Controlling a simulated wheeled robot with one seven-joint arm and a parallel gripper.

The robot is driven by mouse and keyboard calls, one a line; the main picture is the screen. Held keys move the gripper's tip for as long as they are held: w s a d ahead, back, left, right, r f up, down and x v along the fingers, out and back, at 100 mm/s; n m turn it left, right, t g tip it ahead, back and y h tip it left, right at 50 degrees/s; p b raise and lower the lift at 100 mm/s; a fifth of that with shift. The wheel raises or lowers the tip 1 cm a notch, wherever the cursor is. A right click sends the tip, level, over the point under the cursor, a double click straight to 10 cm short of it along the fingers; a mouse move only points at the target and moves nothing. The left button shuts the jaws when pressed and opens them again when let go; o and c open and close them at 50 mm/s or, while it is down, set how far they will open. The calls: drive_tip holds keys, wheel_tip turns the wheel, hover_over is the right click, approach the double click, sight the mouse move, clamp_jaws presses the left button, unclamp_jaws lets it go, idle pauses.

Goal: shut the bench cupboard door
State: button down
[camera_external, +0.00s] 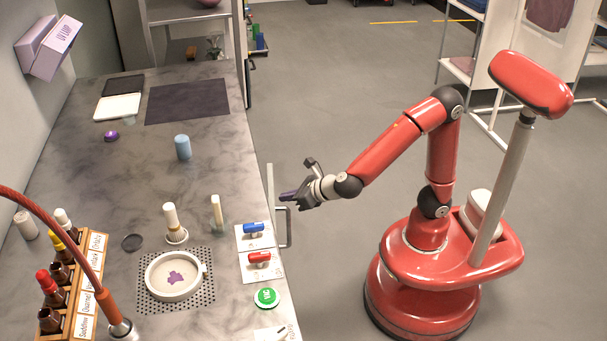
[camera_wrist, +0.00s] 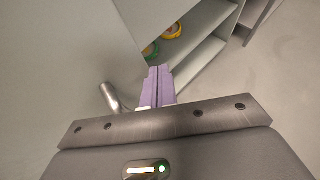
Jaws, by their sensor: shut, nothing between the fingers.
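The bench cupboard door shows in the external view as a thin pale panel (camera_external: 270,188) at the bench's right side, with a bar handle (camera_external: 288,229). In the wrist view the door (camera_wrist: 62,55) is the broad grey-green face on the left, and its metal handle (camera_wrist: 110,97) is just left of my fingers. The door stands open, and the cupboard's inside (camera_wrist: 200,50) shows past its edge. My gripper (camera_external: 288,196) is beside the door near the handle. Its purple fingers (camera_wrist: 157,84) are together and empty. I cannot tell whether they touch the door.
A yellow roll (camera_wrist: 173,30) and a green one (camera_wrist: 151,49) lie inside the cupboard. The bench top (camera_external: 150,200) carries a round white dish (camera_external: 173,276), a blue cylinder (camera_external: 183,147) and a bottle rack (camera_external: 75,290). The floor (camera_external: 330,110) behind my arm is clear.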

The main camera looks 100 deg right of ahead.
drive_tip(key=shift+w+d+n+y, duration=0.15)
drive_tip(key=shift+w+n, duration=0.05)
drive_tip(key=shift+w, duration=0.65)
drive_tip(key=shift+w+d+n+y, duration=0.15)
drive_tip(key=shift+w+n, duration=0.05)
drive_tip(key=shift+w, duration=0.6)
drive_tip(key=s+d+r+m+p, duration=0.1)
drive_tip(key=s+r+m, duration=0.15)
drive_tip(key=s, duration=0.55)
drive_tip(key=s+d+r+m+p, duration=0.1)
drive_tip(key=s+r+m, duration=0.15)
drive_tip(key=s, duration=0.55)
drive_tip(key=s+a+f+m+g+y, duration=0.2)
drive_tip(key=s+m, duration=0.5)
drive_tip(key=m, duration=0.5)
drive_tip(key=s+a+f+m+g+y, duration=0.2)
drive_tip(key=s+m+y, duration=0.2)
drive_tip(key=s+m, duration=0.3)
drive_tip(key=m, duration=0.5)
drive_tip(key=shift+a+y, duration=0.3)
drive_tip(key=shift+a, duration=0.05)
